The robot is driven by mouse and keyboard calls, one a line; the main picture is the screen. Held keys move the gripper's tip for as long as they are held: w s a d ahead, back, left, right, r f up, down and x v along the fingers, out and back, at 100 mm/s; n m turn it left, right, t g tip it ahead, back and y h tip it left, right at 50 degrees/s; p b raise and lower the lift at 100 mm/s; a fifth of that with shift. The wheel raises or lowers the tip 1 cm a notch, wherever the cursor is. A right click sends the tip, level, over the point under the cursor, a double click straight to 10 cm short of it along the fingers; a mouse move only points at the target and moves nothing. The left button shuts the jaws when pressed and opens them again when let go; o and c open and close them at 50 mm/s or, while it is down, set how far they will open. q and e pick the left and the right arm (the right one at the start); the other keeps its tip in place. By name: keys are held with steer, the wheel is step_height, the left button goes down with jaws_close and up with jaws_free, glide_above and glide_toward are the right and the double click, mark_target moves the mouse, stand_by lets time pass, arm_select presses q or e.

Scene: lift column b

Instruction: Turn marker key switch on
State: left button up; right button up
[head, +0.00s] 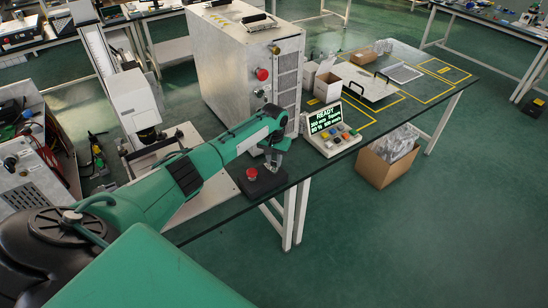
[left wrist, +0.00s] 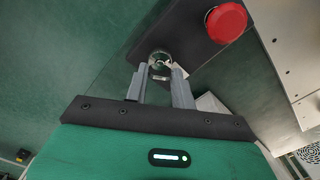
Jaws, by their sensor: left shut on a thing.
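The key switch (left wrist: 160,57) shows in the left wrist view as a small round metal piece on a dark box, with a pale tag-like bit beside it. My left gripper (left wrist: 160,70) has its two grey fingers at the switch, shut on its key; the fingers partly hide it, so I cannot tell which way the key points. In the head view my left gripper (head: 272,160) reaches down to the dark control box (head: 265,187) at the bench edge. A red mushroom button (head: 252,173) sits on the same box, close beside the gripper. My right gripper is not in view.
A grey marking machine (head: 225,70) stands behind the box. A console (head: 331,128) with a screen reading READY and coloured buttons is to the right. A cardboard box (head: 388,164) is on the floor.

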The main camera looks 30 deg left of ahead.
arm_select(q)
steer(key=shift+m, duration=0.4)
steer(key=o, duration=1)
steer(key=shift+r, duration=0.15)
step_height(320, 180, up, 14)
steer(key=shift+f+b, duration=0.2)
steer(key=shift+b, duration=1)
